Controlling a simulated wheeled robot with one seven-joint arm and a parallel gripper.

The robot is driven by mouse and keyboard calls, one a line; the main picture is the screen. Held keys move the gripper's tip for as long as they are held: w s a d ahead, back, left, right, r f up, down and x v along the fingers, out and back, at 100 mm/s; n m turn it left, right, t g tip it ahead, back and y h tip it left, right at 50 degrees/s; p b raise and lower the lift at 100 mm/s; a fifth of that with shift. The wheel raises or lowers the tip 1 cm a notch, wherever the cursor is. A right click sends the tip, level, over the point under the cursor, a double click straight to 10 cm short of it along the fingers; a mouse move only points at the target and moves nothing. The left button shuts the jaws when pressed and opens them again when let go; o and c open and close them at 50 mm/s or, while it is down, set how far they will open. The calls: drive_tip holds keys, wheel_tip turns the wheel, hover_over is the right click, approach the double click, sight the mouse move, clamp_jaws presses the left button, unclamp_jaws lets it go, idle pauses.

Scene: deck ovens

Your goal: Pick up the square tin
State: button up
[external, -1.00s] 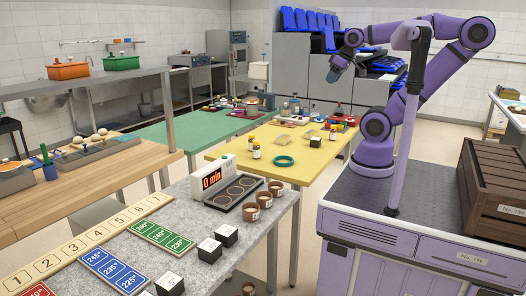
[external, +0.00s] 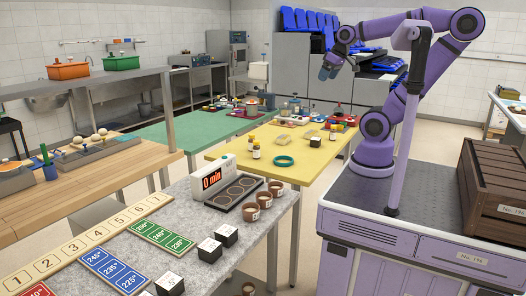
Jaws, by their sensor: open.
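My gripper (external: 325,72) is raised at the upper right, in front of the grey cabinets and well above the yellow table. Its jaws are open and nothing shows between them. I cannot pick out the square tin for certain. A small pale, flat-looking block (external: 311,134) lies on the yellow table (external: 235,150), but it is too small to tell whether it is the tin. My gripper is apart from everything on the table.
The yellow table also holds a teal ring (external: 284,161), small jars (external: 257,151) and several small items at its far end. A green table (external: 185,134) stands beyond it. A grey counter with a timer display (external: 211,180) and brown cups (external: 264,200) is nearer.

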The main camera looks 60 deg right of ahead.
drive_tip(key=w+d+f+m+g, duration=0.2)
drive_tip(key=w+d+m, duration=0.1)
drive_tip(key=w+d, duration=0.55)
drive_tip(key=w+d+f+m+g, duration=0.1)
drive_tip(key=w+d+f+m, duration=0.25)
drive_tip(key=w+d, duration=0.5)
drive_tip(key=m+g+y, duration=0.2)
drive_tip(key=m+y, duration=0.2)
drive_tip(key=m, duration=0.6)
approach(316, 138)
drive_tip(key=f, duration=0.1)
drive_tip(key=shift+y, duration=0.3)
drive_tip(key=x, duration=0.5)
drive_tip(key=shift+s+a+f, duration=0.2)
drive_tip(key=shift+a, duration=0.15)
drive_tip(key=shift+x, duration=2.85)
drive_tip(key=shift+w+a, duration=0.1)
drive_tip(key=c, duration=1.1)
